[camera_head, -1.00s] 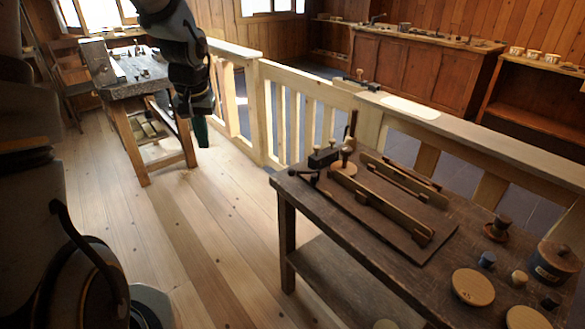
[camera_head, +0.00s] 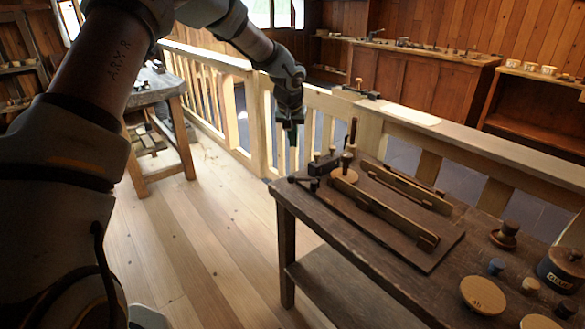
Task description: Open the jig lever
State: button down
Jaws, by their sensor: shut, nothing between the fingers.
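The jig is a dark board (camera_head: 405,243) with two wooden rails, lying on the dark worktable at right. At its left end are a black block (camera_head: 323,164), a round wooden disc with a knob (camera_head: 345,173), and a thin upright stick (camera_head: 352,132). A short black handle (camera_head: 302,181) juts out at the table's left corner. I cannot tell which of these parts is the jig lever. My gripper (camera_head: 291,138) points down, shut and empty, above and left of the jig and apart from it. Its fingertips are small and dark here.
A pale wooden railing (camera_head: 215,62) runs behind the worktable (camera_head: 325,225). Round lids (camera_head: 483,295), a dark tin (camera_head: 560,270) and small knobs (camera_head: 508,234) stand on the table's right part. Another workbench (camera_head: 155,90) is at left. The floor between is clear.

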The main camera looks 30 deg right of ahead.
aim_at(304, 179)
jog(key=p+x, duration=0.3)
jog(key=x, duration=0.6)
jog(key=shift+s+f, duration=0.1)
jog(key=shift+s+a+f+p, duration=0.1)
jog(key=shift+s+a+p, duration=0.45)
jog(key=shift+s+a, duration=0.3)
jog(key=shift+s+a+f, duration=0.3)
jog(key=shift+s, duration=0.3)
